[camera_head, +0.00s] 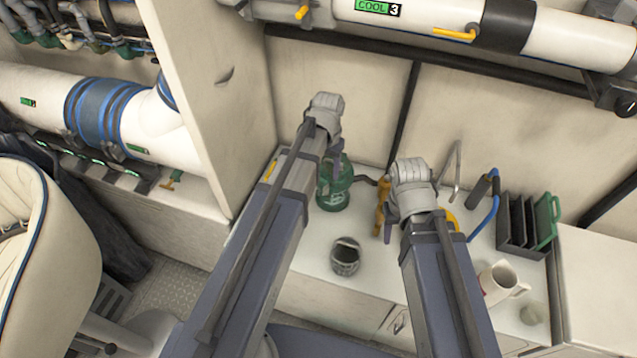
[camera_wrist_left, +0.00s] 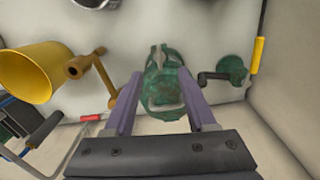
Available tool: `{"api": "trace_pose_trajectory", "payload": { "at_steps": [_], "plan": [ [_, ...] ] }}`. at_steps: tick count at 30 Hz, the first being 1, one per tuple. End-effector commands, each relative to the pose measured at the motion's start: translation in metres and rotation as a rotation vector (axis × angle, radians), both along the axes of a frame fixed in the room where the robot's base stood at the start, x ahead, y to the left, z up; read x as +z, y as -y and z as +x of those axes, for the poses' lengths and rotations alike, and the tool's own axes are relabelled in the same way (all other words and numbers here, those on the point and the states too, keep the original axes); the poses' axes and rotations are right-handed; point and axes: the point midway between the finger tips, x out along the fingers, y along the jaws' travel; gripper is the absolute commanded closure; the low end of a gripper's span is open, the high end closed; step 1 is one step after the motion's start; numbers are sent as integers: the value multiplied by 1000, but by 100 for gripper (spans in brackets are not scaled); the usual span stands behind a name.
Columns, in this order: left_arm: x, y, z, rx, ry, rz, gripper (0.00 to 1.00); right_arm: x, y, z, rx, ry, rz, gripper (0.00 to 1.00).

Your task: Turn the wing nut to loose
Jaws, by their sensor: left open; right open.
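A green fitting (camera_head: 336,190) stands on the white counter, partly covered by my left arm in the head view. In the left wrist view the fitting (camera_wrist_left: 163,95) lies between and beyond the fingers, with a wing-like upright piece (camera_wrist_left: 157,58) that looks like the wing nut. My left gripper (camera_wrist_left: 158,86) is open above it, its two purple fingers apart on either side; contact is not visible. In the head view, its fingers are largely hidden by its own wrist. My right gripper (camera_head: 388,228) is open and low over the counter, close to a brown crank (camera_head: 381,206).
The brown crank (camera_wrist_left: 85,68) and a yellow cup-shaped thing (camera_wrist_left: 30,72) show left in the wrist view. A green disc with a crank (camera_wrist_left: 230,70) is right.

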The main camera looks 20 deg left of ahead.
Motion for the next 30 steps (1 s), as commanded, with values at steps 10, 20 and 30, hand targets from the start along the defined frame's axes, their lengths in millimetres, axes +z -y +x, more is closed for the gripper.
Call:
{"api": "trace_pose_trajectory", "payload": {
  "at_steps": [10,20,30],
  "plan": [
    [-15,0,0,1,0,0,44,-15,0,0,0,0,0,50],
    [-57,0,0,1,0,0,44,-57,0,0,0,0,0,50],
    [-79,0,0,2,0,0,44,-79,0,0,0,0,0,50]
  ]
}}
